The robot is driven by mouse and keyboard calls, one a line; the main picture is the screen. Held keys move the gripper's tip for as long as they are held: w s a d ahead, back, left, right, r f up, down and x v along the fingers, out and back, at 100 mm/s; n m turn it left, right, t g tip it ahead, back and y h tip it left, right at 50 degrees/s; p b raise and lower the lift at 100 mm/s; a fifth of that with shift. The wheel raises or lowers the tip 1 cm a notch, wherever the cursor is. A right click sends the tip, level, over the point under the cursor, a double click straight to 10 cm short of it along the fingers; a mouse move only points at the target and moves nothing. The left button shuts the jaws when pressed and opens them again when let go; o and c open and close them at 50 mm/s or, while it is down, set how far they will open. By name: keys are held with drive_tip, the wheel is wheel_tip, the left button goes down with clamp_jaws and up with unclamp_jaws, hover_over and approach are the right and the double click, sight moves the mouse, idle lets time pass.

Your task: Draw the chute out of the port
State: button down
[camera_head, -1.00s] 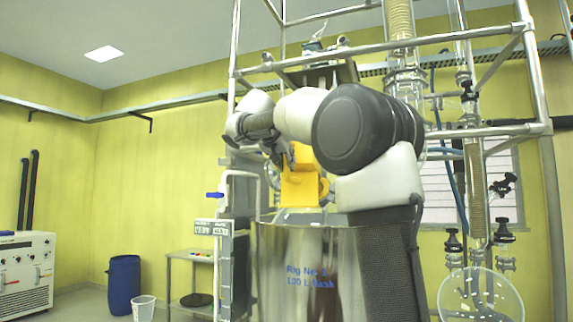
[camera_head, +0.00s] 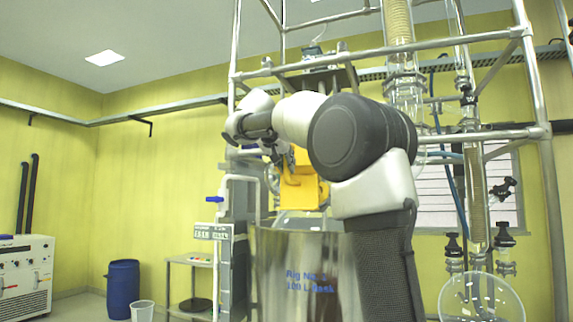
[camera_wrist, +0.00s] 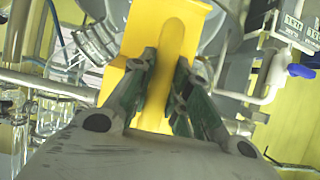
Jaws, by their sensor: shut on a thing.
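The yellow chute (camera_head: 300,190) shows in the head view above the steel vessel, partly hidden behind my arm. In the wrist view the chute (camera_wrist: 165,42) fills the upper middle, with a long raised grip along its centre. My gripper (camera_wrist: 168,85) is shut on this grip, with one finger on each side of it. In the head view my fingers are mostly hidden by my wrist. The port and the chute's lower end are hidden, so I cannot tell whether the chute is still in the port.
The steel vessel (camera_head: 300,265), marked as a 100 L flask, stands below the chute. A metal tube frame (camera_head: 440,40) with glass columns surrounds the work area. A display panel (camera_head: 213,232) and white pipe stand to the left. A round glass flask (camera_head: 482,300) is at the right.

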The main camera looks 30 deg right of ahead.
drive_tip(key=shift+s+a+r, duration=0.1)
drive_tip(key=shift+a+r, duration=0.05)
drive_tip(key=shift+a, duration=0.05)
drive_tip(key=shift+d+r+v, duration=0.1)
drive_tip(key=shift+r+v, duration=0.1)
drive_tip(key=shift+v, duration=0.7)
drive_tip(key=shift+d+r+v, duration=0.1)
drive_tip(key=shift+r+v, duration=0.1)
drive_tip(key=shift+v, duration=0.65)
drive_tip(key=shift+d+r+v, duration=0.1)
drive_tip(key=shift+r+v, duration=0.05)
drive_tip(key=shift+v, duration=0.75)
drive_tip(key=shift+a+r, duration=0.15)
drive_tip(key=s+a+r, duration=0.2)
drive_tip(key=s+a, duration=0.5)
drive_tip(key=a, duration=0.2)
drive_tip(key=shift+s+a, duration=0.25)
drive_tip(key=shift+a, duration=0.1)
